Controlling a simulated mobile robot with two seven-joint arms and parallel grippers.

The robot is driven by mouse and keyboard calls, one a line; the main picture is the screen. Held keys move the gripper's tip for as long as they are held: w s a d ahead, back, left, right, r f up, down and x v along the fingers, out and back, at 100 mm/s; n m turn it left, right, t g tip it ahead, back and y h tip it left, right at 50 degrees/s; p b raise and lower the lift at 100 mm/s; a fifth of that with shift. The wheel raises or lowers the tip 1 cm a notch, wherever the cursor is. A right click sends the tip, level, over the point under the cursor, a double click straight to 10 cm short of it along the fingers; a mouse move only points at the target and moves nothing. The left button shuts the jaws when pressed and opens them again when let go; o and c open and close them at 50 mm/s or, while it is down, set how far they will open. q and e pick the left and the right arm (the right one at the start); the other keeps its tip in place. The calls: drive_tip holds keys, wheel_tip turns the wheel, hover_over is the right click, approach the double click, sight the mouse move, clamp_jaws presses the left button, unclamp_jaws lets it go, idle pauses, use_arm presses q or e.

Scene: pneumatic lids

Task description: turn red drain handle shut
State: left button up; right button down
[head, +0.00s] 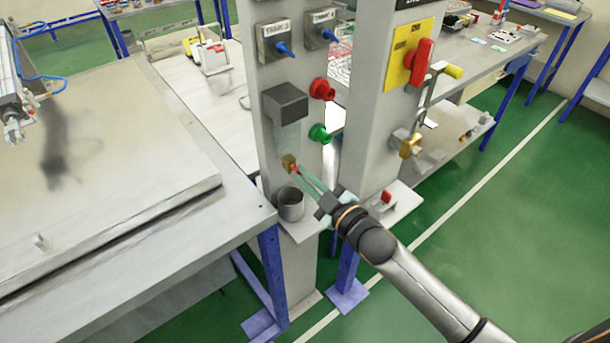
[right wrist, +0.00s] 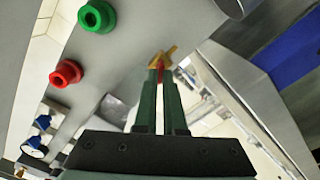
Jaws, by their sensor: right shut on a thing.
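The red drain handle (right wrist: 161,75) belongs to a small brass drain valve (head: 288,161) on the grey post, below a dark block with a clear bowl (head: 287,135). My right gripper (head: 298,168) reaches in from the lower right with green fingers. In the right wrist view its fingertips (right wrist: 160,78) are closed on the red handle, just short of the brass body (right wrist: 165,56). The fingers hide part of the handle, so its exact angle is hard to tell.
A grey metal cup (head: 290,204) stands on a small shelf under the valve. Red (head: 322,89) and green (head: 320,133) knobs sit close above my right gripper. A second post carries a red switch handle (head: 421,62) on a yellow plate. A metal table (head: 110,225) lies left.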

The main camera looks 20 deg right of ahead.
drive_tip(key=shift+n, duration=0.7)
drive_tip(key=c, duration=1)
unclamp_jaws()
drive_tip(key=b+v, duration=0.1)
drive_tip(key=v, duration=1.1)
drive_tip(key=shift+s+b, duration=0.25)
drive_tip(key=shift+b, duration=0.15)
